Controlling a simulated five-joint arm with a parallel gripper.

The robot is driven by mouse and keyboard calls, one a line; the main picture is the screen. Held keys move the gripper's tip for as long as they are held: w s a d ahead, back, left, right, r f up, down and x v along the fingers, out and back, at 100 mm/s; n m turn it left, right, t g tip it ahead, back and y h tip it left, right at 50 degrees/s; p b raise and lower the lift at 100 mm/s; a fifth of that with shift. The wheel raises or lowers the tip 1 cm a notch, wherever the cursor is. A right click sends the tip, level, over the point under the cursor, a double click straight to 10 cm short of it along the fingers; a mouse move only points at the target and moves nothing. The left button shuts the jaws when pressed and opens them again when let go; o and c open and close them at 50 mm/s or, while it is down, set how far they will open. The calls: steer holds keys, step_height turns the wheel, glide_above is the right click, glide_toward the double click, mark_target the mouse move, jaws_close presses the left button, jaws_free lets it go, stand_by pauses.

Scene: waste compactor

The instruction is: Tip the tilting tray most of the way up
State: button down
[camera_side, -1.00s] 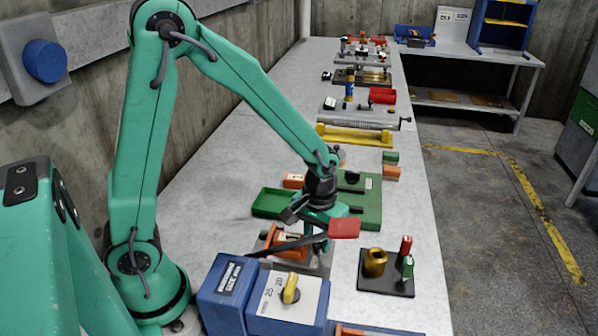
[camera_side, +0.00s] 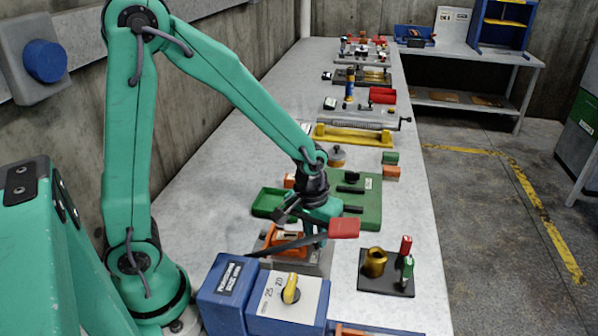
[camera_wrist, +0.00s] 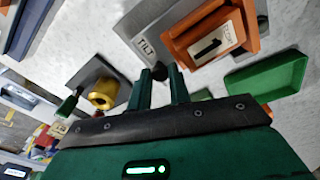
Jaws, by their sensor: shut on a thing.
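The tilting tray is an orange box with a white label; in the wrist view the tray (camera_wrist: 215,38) sits beyond and to the right of my fingertips. It rests on a grey base marked TILT (camera_wrist: 132,38). In the side view the orange tray (camera_side: 287,244) is partly hidden by a black bar and my wrist. My gripper (camera_wrist: 163,76) has its two fingers closed around a small black knob (camera_wrist: 160,72) near the tray's base. Whether the knob joins the tray is hidden. In the side view my gripper (camera_side: 318,238) is over the base's right part.
A black plate with a brass cup (camera_side: 375,262) stands to the right. A green tray (camera_side: 268,202) and green plate (camera_side: 368,205) lie behind.

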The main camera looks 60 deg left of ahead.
mark_target(308, 250)
steer(key=c, duration=1.6)
jaws_free()
steer(key=shift+a, duration=0.15)
steer(key=shift+s+r, duration=0.2)
steer(key=shift+r, duration=1.7)
steer(key=shift+s+r, duration=0.15)
steer(key=shift+r, duration=1.75)
steer(key=shift+a+r, duration=0.1)
steer(key=shift+r, duration=0.05)
steer(key=s+a+r+m+t, duration=0.1)
steer(key=s+r, duration=0.2)
steer(key=s+a+r+m+t, duration=0.1)
steer(key=s+r, duration=0.2)
steer(key=s+a+r+m+t, duration=0.1)
steer(key=s+r+m, duration=0.1)
steer(key=s+r, duration=0.1)
steer(key=shift+a+r+t, duration=0.2)
steer(key=shift+r+t, duration=0.1)
steer(key=shift+t, duration=0.1)
steer(key=shift+o, duration=0.5)
steer(key=shift+s+a+r+m+t, duration=0.1)
steer(key=shift+s+r+m+t, duration=0.05)
steer(key=shift+s, duration=0.3)
steer(key=shift+s+a+r+m+t, duration=0.1)
steer(key=shift+s+r+m+t, duration=0.05)
steer(key=shift+s, duration=0.25)
